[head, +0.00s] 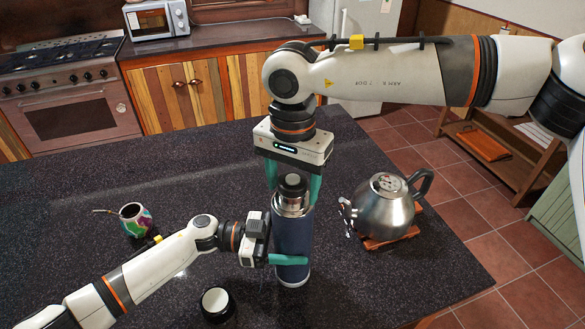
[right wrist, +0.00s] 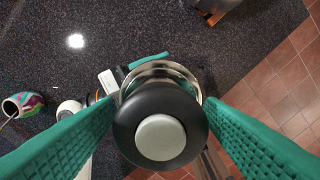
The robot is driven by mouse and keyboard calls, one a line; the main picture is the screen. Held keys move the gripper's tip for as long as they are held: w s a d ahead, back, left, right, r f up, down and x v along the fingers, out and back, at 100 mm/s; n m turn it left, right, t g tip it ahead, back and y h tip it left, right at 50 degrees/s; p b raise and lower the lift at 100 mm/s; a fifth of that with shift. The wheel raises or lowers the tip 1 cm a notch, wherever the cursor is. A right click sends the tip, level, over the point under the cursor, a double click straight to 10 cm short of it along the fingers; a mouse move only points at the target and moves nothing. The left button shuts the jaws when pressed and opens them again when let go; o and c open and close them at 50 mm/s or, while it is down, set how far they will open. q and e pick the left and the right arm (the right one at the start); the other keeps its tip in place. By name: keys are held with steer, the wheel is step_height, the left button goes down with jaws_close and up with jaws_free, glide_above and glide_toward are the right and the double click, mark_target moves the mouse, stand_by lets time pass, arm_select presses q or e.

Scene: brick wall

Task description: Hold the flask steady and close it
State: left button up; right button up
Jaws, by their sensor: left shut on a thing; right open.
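The dark blue flask (head: 293,240) stands upright on the dark counter. A black stopper with a grey button (head: 293,183) sits at its steel neck; I cannot tell how tightly it is seated. The stopper fills the middle of the right wrist view (right wrist: 160,138). My left gripper (head: 287,260) is shut on the lower body of the flask from the left side. My right gripper (head: 293,188) is open above the flask, pointing down, its green fingers on either side of the stopper.
A steel kettle (head: 385,208) stands on a wooden trivet (head: 391,240) right of the flask. A colourful mate gourd with a metal straw (head: 135,220) stands at the left, behind my left forearm. The counter's right edge (head: 455,240) lies beyond the kettle. The counter behind the gourd is clear.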

steer(key=c, duration=1)
steer(key=m, duration=0.5)
steer(key=shift+m, duration=0.4)
steer(key=m, duration=0.4)
steer(key=shift+m, duration=0.3)
steer(key=m, duration=1.4)
steer(key=o, duration=1.2)
steer(key=shift+f, duration=0.1)
steer(key=shift+c, duration=0.2)
